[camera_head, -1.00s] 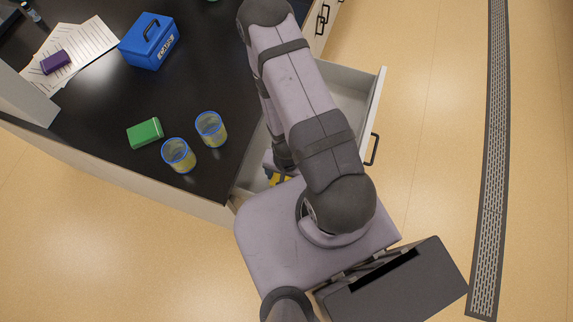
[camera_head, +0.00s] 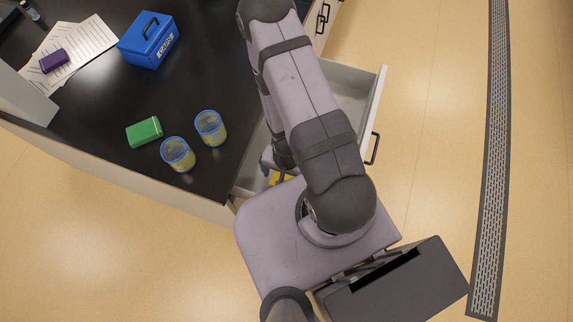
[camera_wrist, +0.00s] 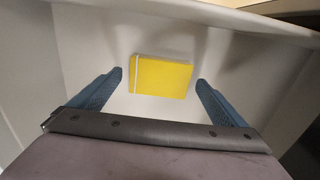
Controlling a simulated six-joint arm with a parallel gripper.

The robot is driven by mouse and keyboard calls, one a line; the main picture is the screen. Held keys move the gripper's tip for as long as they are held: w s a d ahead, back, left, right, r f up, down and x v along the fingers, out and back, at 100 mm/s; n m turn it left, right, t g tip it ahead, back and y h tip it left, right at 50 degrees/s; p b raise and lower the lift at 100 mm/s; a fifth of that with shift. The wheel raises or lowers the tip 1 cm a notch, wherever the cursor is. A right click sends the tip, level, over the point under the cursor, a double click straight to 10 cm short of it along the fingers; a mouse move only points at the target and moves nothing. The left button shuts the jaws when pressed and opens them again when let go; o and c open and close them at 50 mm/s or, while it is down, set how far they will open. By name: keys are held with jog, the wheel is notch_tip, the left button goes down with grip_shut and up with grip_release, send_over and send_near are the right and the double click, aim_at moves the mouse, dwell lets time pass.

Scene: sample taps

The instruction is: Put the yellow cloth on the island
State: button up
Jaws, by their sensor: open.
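The yellow cloth (camera_wrist: 160,76) is a folded rectangle with a white stripe near its left edge, lying in the open drawer. In the head view only a small yellow part (camera_head: 286,179) shows beside my arm. My gripper (camera_wrist: 159,82) is open and empty in the drawer, its two blue fingers on either side of the cloth in the wrist view, not closed on it. In the head view it is mostly hidden by my arm. The black-topped island (camera_head: 110,108) is to the left of the drawer.
The open drawer (camera_head: 352,88) has pale walls. On the island stand two blue-rimmed cups (camera_head: 178,154) (camera_head: 210,128), a green block (camera_head: 144,131), a blue box (camera_head: 148,42) and a purple item (camera_head: 54,61) on papers (camera_head: 88,45). Bare black surface lies between them.

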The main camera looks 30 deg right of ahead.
jog(key=shift+w+d+r+b, duration=0.1)
jog(key=shift+r+b, duration=0.25)
jog(key=shift+r, duration=0.7)
jog(key=shift+w+d+r+b, duration=0.1)
jog(key=shift+r+b, duration=0.25)
jog(key=shift+r, duration=0.65)
jog(key=shift+r+p, duration=0.75)
jog(key=shift+r, duration=0.35)
notch_tip(320, 180, up, 21)
jog(key=w+a+n, duration=0.1)
jog(key=n, duration=0.7)
jog(key=shift+w+n, duration=0.35)
jog(key=shift+n, duration=0.05)
jog(key=shift+o, duration=0.5)
jog(key=shift+s+r, duration=0.15)
jog(key=shift+r, duration=0.15)
jog(key=shift+f, duration=0.1)
